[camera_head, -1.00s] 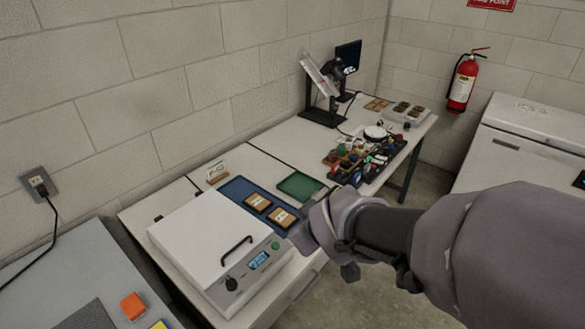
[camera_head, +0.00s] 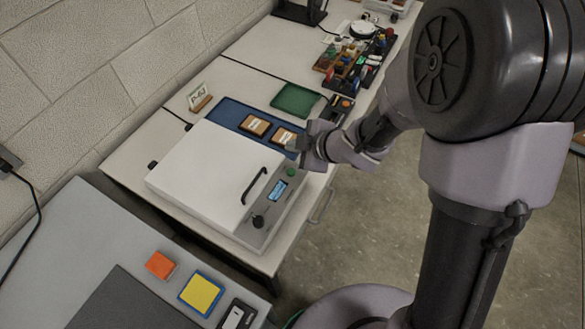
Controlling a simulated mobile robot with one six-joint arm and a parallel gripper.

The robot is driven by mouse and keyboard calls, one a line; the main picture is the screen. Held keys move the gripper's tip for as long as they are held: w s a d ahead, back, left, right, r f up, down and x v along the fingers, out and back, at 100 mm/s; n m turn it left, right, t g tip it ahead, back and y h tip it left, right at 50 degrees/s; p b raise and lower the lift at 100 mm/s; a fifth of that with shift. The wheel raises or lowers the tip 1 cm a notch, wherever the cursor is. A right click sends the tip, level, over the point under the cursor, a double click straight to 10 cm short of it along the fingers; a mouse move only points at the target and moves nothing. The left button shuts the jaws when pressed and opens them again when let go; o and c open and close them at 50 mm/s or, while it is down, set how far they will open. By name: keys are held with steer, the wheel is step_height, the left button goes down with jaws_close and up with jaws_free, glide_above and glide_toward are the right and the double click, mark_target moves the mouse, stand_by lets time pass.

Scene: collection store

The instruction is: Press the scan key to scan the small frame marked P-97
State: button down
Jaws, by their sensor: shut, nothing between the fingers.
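The flatbed scanner (camera_head: 215,175) has a white lid, shut, with a black handle (camera_head: 254,186). Its front panel carries a green key (camera_head: 291,171), a lit blue display (camera_head: 277,190) and a black knob (camera_head: 258,221). Two small brown frames, one on the left (camera_head: 255,125) and one on the right (camera_head: 284,137), lie on a blue mat (camera_head: 229,111) behind the scanner; their labels are too small to read. What lies under the lid is hidden. My gripper (camera_head: 297,152) is shut and empty, just behind the green key and beside the right frame; contact cannot be told.
A small card (camera_head: 200,96) stands behind the scanner; its marking looks like P-6J. A green tray (camera_head: 297,100) and a cluttered black rack (camera_head: 352,65) lie beyond. An orange block (camera_head: 160,265) and a yellow pad (camera_head: 201,293) lie on the grey front table. Floor is clear at right.

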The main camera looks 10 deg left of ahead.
mark_target(294, 173)
step_height(294, 173, down, 9)
steer(key=b, duration=0.8)
steer(key=shift+r, duration=0.15)
stand_by(1.3)
steer(key=shift+f+b, duration=0.3)
steer(key=shift+f, duration=0.1)
